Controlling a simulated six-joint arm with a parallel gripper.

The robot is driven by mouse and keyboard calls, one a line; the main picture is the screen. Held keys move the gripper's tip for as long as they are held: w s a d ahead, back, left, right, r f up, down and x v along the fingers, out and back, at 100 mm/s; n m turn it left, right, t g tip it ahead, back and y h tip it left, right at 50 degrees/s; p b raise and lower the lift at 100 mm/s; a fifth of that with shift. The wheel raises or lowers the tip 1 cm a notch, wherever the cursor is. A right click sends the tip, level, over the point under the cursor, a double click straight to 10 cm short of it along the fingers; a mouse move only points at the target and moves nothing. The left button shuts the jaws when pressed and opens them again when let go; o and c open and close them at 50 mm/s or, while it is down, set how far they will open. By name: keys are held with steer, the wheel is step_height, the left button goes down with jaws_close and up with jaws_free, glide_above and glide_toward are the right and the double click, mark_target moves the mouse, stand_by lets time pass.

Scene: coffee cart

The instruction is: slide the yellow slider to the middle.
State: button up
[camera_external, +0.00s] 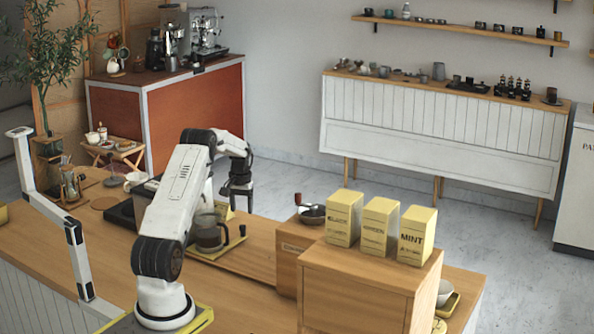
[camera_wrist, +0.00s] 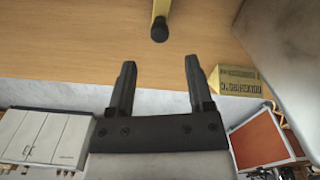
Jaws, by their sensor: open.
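A yellow piece with a round black end (camera_wrist: 160,28) lies on the wooden counter at the top of the wrist view, ahead of my fingertips and apart from them. In the external view a yellow tray-like base (camera_external: 212,248) with a black knob at its right end is under the glass coffee pot; I take this to be the yellow slider, but cannot tell for sure. My gripper (camera_external: 237,200) points down behind the pot. In the wrist view my gripper (camera_wrist: 157,62) is open, with nothing between its two fingers.
A yellow labelled box (camera_wrist: 234,81) is right of my fingers in the wrist view. The glass coffee pot (camera_external: 209,235) stands close to my arm. A grinder (camera_external: 312,212) and a wooden cabinet (camera_external: 365,285) with yellow tea boxes (camera_external: 380,226) stand to the right.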

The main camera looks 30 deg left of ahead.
mark_target(243, 225)
steer(key=shift+f, duration=0.2)
steer(key=shift+f, duration=3.7)
jaws_close()
